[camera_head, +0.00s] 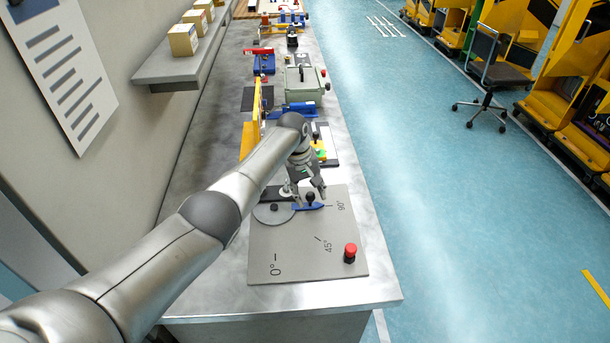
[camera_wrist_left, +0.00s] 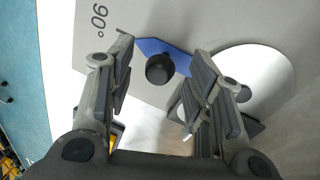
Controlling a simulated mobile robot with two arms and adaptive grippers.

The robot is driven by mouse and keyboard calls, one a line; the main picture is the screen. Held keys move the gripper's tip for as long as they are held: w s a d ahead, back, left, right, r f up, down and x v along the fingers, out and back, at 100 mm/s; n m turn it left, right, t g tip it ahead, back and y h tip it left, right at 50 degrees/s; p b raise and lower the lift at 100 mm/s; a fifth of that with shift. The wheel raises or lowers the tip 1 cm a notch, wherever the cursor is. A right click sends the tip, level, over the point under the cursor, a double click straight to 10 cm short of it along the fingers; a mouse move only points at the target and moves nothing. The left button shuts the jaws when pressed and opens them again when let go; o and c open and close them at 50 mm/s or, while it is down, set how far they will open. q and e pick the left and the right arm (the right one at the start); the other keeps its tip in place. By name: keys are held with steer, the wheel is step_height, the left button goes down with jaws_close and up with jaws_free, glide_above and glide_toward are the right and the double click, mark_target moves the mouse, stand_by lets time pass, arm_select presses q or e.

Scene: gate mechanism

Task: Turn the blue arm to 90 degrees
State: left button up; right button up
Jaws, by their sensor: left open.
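The blue arm (camera_head: 312,207) lies on a grey panel (camera_head: 300,255) and points right from a round disc (camera_head: 272,213) toward the 90° mark. A black knob (camera_head: 310,197) stands on the blue arm. My left gripper (camera_head: 310,200) is above the knob, partly covering the arm. In the left wrist view, the open fingers of the left gripper (camera_wrist_left: 165,85) stand either side of the black knob (camera_wrist_left: 160,69), with gaps between. There the blue arm (camera_wrist_left: 178,58) has its tip near the 90° mark. Exact alignment is hard to tell. My right gripper is not in view.
A red button (camera_head: 350,250) stands at the panel's lower right. Beyond my arm are a yellow upright plate (camera_head: 256,110) and a pale green box (camera_head: 303,83) on the bench. A wall shelf (camera_head: 180,70) with small boxes is at the left. Open floor lies right.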

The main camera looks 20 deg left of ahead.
arm_select(q)
step_height(320, 180, up, 11)
steer(key=s+a, duration=0.1)
steer(key=a, duration=0.1)
stand_by(0.5)
